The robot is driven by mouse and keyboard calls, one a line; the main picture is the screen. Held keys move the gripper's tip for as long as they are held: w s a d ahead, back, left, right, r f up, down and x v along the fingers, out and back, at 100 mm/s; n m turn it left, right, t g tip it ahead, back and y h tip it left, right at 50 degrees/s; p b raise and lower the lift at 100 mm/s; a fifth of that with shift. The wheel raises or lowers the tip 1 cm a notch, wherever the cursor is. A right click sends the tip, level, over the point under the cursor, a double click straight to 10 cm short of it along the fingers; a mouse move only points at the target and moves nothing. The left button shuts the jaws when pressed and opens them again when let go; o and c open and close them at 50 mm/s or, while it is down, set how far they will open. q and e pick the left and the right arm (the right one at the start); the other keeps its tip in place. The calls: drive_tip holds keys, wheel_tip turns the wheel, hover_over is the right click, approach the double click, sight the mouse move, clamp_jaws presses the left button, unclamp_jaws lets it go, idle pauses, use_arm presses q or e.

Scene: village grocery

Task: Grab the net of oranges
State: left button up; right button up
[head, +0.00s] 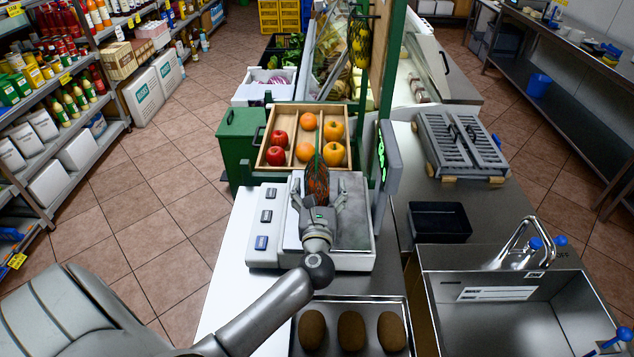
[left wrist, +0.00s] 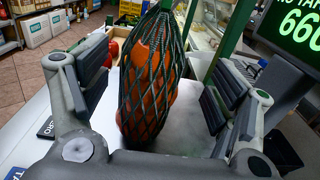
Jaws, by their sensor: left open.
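The net of oranges (head: 317,180) is a dark green mesh bag with orange fruit inside. It is upright over the grey plate of the scale (head: 350,215), its gathered top pointing up. In the left wrist view the net (left wrist: 148,85) fills the middle, between the two finger pads with a gap on each side. My left gripper (head: 318,192) is open around the net, with one finger on either side; its fingers also show in the left wrist view (left wrist: 158,95). The net's lower part is partly hidden by the gripper in the head view. My right gripper is not in view.
A wooden crate (head: 268,139) of apples and oranges stands just behind the scale. The scale's display (head: 388,160) rises to the right. A net of yellow fruit (head: 361,40) hangs on the post. A tray (head: 297,343) with kiwis lies in front, a sink (head: 490,325) right.

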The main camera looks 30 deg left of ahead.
use_arm(q)
drive_tip(key=x, duration=0.2)
drive_tip(key=p+x, duration=0.1)
drive_tip(key=x, duration=0.1)
drive_tip(key=shift+s+a+f, duration=0.1)
drive_tip(key=shift+a+f, duration=0.15)
drive_tip(key=shift+a, duration=0.15)
drive_tip(key=shift+w+a+f+p, duration=0.15)
drive_tip(key=shift+w+a+p, duration=0.15)
drive_tip(key=shift+w, duration=0.1)
drive_tip(key=shift+d, duration=0.1)
drive_tip(key=shift+c, duration=0.7)
drive_tip(key=c, duration=1.5)
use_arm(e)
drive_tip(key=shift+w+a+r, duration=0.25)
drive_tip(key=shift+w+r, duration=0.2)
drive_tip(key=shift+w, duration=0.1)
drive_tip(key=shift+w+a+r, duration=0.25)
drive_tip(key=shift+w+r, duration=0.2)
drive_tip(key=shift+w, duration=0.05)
use_arm(q)
drive_tip(key=shift+r, duration=0.2)
